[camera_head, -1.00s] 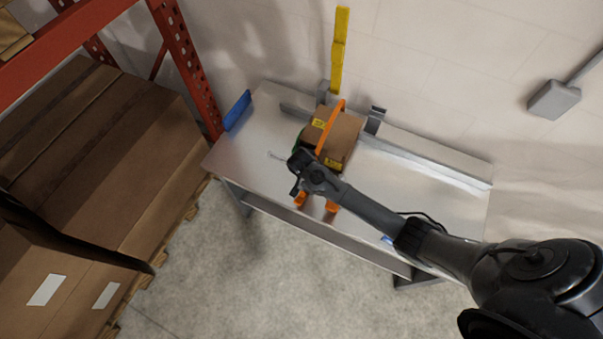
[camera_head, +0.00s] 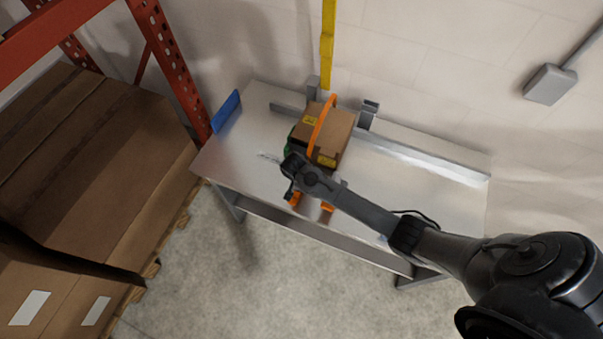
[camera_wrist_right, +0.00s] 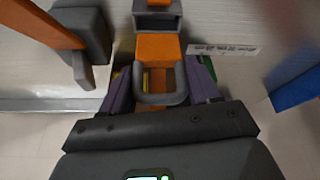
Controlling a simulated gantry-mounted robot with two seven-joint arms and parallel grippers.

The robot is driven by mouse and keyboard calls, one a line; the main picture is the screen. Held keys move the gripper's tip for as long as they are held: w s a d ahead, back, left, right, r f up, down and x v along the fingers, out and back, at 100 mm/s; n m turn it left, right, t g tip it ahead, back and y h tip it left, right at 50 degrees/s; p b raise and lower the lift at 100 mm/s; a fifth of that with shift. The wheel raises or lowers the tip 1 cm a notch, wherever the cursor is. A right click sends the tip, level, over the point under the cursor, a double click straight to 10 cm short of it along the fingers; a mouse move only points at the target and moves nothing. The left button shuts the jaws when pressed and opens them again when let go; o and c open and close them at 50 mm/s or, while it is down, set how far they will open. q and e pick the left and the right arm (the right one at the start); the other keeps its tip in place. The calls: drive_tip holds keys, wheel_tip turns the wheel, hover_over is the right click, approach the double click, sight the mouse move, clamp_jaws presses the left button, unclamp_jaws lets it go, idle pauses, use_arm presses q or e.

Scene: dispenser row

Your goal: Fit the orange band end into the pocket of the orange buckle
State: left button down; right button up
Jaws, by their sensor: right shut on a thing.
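My right gripper (camera_wrist_right: 162,92) is shut, with a dark purple finger on each side of an orange piece (camera_wrist_right: 158,48) that has a grey loop (camera_wrist_right: 163,98). I take this piece to be the orange band end. A grey-framed part with some orange (camera_wrist_right: 157,14) lies straight beyond it, probably the buckle; I cannot tell if the two touch. In the head view my right gripper is at the near side of a cardboard box (camera_head: 338,124), over the bench. An orange band (camera_head: 322,125) arches over the box. My left gripper is not in view.
The metal bench (camera_head: 225,158) has a rear rail (camera_head: 425,157) and a blue stop (camera_head: 227,111) at its left end. A yellow post (camera_head: 328,45) stands behind the box. A red rack and stacked cartons (camera_head: 100,170) are at left. The bench is clear right of the box.

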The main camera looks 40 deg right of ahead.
drive_tip(key=shift+f+b, duration=2.15)
drive_tip(key=shift+f, duration=0.45)
drive_tip(key=o, duration=1.4)
drive_tip(key=shift+o, duration=0.2)
drive_tip(key=v, duration=1)
drive_tip(key=shift+a+r+p, duration=0.15)
drive_tip(key=shift+r+p, duration=0.2)
drive_tip(key=shift+p, duration=0.1)
